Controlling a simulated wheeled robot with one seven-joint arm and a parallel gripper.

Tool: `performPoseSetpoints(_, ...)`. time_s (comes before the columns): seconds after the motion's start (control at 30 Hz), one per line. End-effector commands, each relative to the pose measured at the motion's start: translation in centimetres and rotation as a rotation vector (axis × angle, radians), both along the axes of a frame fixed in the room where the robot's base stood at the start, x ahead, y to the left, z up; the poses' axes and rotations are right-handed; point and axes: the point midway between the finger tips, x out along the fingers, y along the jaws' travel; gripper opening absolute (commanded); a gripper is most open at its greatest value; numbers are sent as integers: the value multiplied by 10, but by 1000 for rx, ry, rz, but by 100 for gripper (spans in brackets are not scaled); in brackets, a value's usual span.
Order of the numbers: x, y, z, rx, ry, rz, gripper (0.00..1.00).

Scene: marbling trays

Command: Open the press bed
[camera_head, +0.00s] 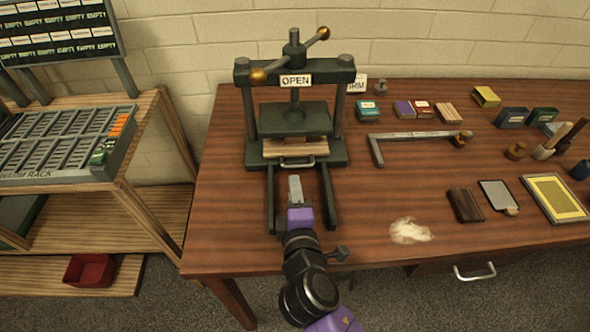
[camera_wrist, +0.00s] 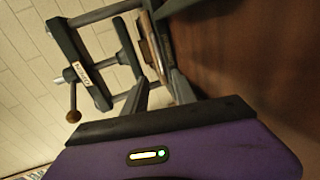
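The dark green press (camera_head: 294,110) stands at the back left of the table, with an OPEN sign (camera_head: 295,80) on its crossbar. Its bed (camera_head: 296,149), topped by a pale wooden board, sits under the raised plate. A grey bar handle (camera_head: 298,163) is on the bed's front. Two dark rails run forward from the press. My gripper (camera_head: 295,182) is between the rails, just in front of the handle and pointing at it. In the wrist view its fingers (camera_wrist: 160,88) look apart, with the press beyond; contact with the handle cannot be told.
An L-shaped grey bar (camera_head: 415,136) lies right of the press. Small boxes, a dark block (camera_head: 465,205) and a yellow-panelled frame (camera_head: 554,197) lie farther right. A pale crumpled scrap (camera_head: 409,231) is near the front edge. A rack (camera_head: 62,140) stands left of the table.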

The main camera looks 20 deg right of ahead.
Motion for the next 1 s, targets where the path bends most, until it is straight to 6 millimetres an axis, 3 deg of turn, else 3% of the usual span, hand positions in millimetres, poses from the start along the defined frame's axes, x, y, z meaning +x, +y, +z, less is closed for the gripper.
performPoseSetpoints(0.17,10,-10,-4,-54,24,-24,33)
performPoseSetpoints(0.6,65,-28,-17,-48,23,-20,33)
performPoseSetpoints(1.0,71,-30,-20,-46,23,-20,31)
